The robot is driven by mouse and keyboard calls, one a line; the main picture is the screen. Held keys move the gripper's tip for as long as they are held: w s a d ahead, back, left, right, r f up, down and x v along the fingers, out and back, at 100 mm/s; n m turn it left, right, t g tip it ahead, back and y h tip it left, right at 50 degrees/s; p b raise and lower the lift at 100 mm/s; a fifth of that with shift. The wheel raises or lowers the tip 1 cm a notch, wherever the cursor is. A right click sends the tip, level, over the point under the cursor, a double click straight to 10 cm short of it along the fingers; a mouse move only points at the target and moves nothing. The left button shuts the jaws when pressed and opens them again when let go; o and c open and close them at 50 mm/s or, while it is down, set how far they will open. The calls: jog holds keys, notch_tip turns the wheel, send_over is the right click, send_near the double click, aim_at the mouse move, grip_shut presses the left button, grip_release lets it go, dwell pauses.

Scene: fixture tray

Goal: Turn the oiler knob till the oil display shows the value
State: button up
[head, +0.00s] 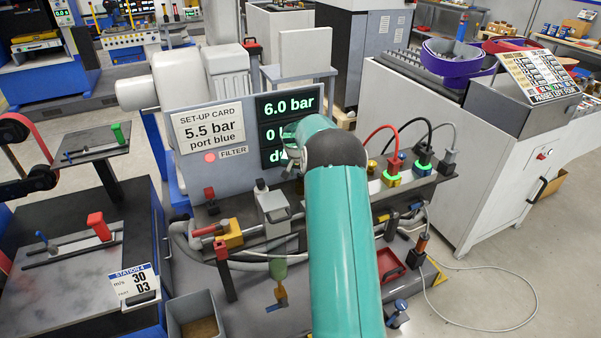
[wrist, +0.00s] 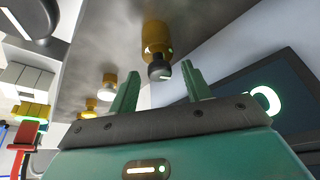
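In the wrist view my gripper (wrist: 160,70) is open, with its two green fingers apart. A brass fitting with a dark round knob (wrist: 159,71) hangs from a grey surface and shows between the fingertips; I see no finger contact. I cannot tell for sure that this is the oiler knob. In the head view the dark display panel (head: 287,107) reads "6.0 bar" on top; the lower rows, "0" and "d", are partly hidden by my arm. In the wrist view a lit "0" shows on a dark display (wrist: 298,110).
A set-up card (head: 212,127) reads "5.5 bar port blue". Several more brass fittings (wrist: 107,87) line the grey surface. Red, black and grey cables plug into a shelf (head: 430,183) right of my arm. A grey bin (head: 196,315) stands at lower left.

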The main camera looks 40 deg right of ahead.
jog(key=v, duration=1.4)
jog(key=shift+f, duration=0.1)
dwell(1.2)
jog(key=s+a+r+n, duration=0.2)
jog(key=s+a+r, duration=0.15)
jog(key=a, duration=0.35)
jog(key=s+a+r+n+t+y, duration=0.1)
jog(key=s+a+r, duration=0.2)
jog(key=a+r, duration=0.35)
jog(key=s+a+r+n, duration=0.2)
jog(key=s+a+r, duration=0.15)
jog(key=a, duration=0.55)
jog(key=s+a+f+n+t+y, duration=0.1)
jog(key=s+a+n, duration=0.1)
jog(key=s+a, duration=0.6)
jog(key=s+a+f+n+y, duration=0.1)
jog(key=s+a+f+n, duration=0.1)
jog(key=s+a, duration=0.5)
jog(key=s+n, duration=0.1)
jog(key=s, duration=0.5)
jog(key=shift+s+a+f+n+t+y, duration=0.15)
jog(key=shift+s+a+n+t+y, duration=0.15)
jog(key=shift+a+t, duration=0.1)
